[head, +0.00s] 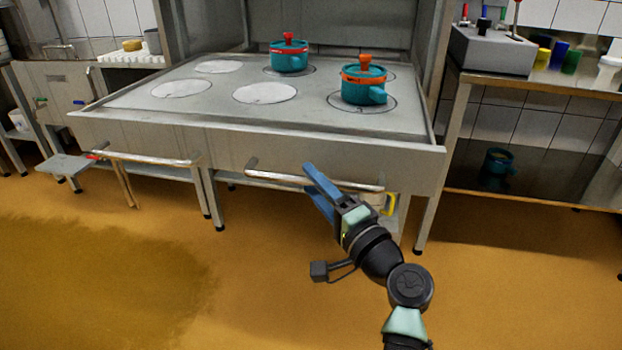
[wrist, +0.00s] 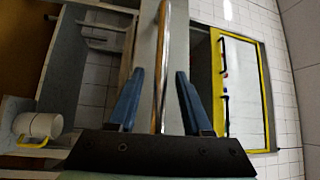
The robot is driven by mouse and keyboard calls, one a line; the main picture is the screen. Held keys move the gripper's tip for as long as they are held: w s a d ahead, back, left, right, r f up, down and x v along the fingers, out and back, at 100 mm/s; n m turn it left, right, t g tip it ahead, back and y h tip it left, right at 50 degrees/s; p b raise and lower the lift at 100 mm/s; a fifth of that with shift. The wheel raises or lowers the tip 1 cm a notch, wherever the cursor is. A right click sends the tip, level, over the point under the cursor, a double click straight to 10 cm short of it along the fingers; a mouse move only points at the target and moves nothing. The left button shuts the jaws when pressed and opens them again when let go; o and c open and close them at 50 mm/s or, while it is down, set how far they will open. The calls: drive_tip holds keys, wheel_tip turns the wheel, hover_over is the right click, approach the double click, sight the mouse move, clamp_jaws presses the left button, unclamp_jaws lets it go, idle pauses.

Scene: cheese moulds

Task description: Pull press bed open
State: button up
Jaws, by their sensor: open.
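The press bed (head: 215,138) is a wide grey metal bed with round marks on top and bar handles along its front. Two teal moulds, one with a red knob (head: 289,58) and one with an orange knob (head: 364,88), stand on its back and right. My gripper (head: 309,178) is open at the right bar handle (head: 276,176), in front of the bed. In the wrist view, the bar (wrist: 160,50) runs between the two blue fingers of my gripper (wrist: 159,74), with a gap on both sides. Whether a finger touches it, I cannot tell.
A second bar handle (head: 150,159) is on the bed's left front. A side table (head: 545,85) on the right carries a grey control box (head: 492,48); another teal mould (head: 497,161) is on its lower shelf. The ochre floor (head: 240,290) in front is clear.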

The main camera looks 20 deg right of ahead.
drive_tip(key=p+v, duration=0.2)
drive_tip(key=v, duration=0.9)
drive_tip(key=shift+s, duration=0.3)
drive_tip(key=shift+d, duration=0.1)
drive_tip(key=w+a+r+n+t+h, duration=0.1)
drive_tip(key=w+a+r+n, duration=0.1)
drive_tip(key=a+r+n, duration=0.65)
drive_tip(key=w+a+r+n+t+h, duration=0.15)
drive_tip(key=a+r, duration=0.45)
drive_tip(key=r, duration=0.8)
drive_tip(key=s+a+r+n+t+h, duration=0.1)
drive_tip(key=s+a+r+n+t, duration=0.2)
drive_tip(key=s+r, duration=0.5)
drive_tip(key=s+a+r+n+t+h, duration=0.1)
drive_tip(key=s+a+r+t, duration=0.35)
drive_tip(key=r, duration=0.65)
wheel_tip(320, 180, up, 33)
drive_tip(key=g+p, duration=0.1)
drive_tip(key=p, duration=3.4)
drive_tip(key=shift+d+r+g, duration=0.15)
drive_tip(key=shift+d+g, duration=0.05)
drive_tip(key=shift+g, duration=0.2)
